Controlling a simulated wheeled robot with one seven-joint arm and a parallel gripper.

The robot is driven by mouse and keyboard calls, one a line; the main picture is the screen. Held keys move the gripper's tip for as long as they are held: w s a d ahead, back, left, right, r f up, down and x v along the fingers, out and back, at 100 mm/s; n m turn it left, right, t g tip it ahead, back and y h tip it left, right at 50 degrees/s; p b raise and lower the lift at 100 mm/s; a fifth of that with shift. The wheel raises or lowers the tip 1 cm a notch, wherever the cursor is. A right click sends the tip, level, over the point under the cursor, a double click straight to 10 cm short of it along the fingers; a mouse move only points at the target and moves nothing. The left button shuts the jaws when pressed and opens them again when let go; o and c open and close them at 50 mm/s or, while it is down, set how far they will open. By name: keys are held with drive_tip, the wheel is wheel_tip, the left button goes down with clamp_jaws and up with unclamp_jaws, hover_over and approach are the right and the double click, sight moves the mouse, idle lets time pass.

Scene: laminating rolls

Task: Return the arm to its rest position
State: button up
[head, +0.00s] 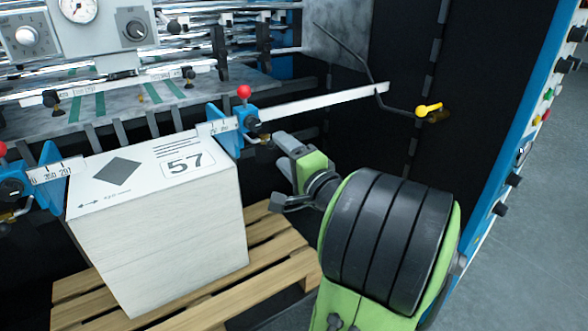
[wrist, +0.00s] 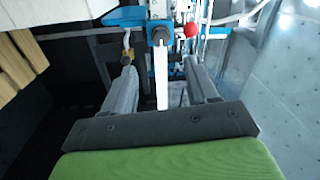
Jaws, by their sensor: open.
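My green and black arm reaches in from the lower right in the head view. My gripper (head: 281,172) is beside the right end of the paper stack, below the ruler bar (head: 322,101). In the wrist view my gripper (wrist: 163,80) has its two grey fingers apart, with no object held between them. The ruler bar (wrist: 161,75) shows beyond the gap between the fingers. I cannot tell whether any finger touches the machine.
A white stack marked 57 (head: 160,235) stands on a wooden pallet (head: 275,285). A blue side guide with a red knob (head: 243,92) is near my gripper. A yellow-ended lever (head: 428,109) hangs behind. Grey floor (head: 545,230) is clear at the far right.

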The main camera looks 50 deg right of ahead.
drive_tip(key=b+v, duration=0.1)
drive_tip(key=v, duration=0.2)
drive_tip(key=shift+s+a, duration=0.15)
drive_tip(key=shift+s, duration=0.15)
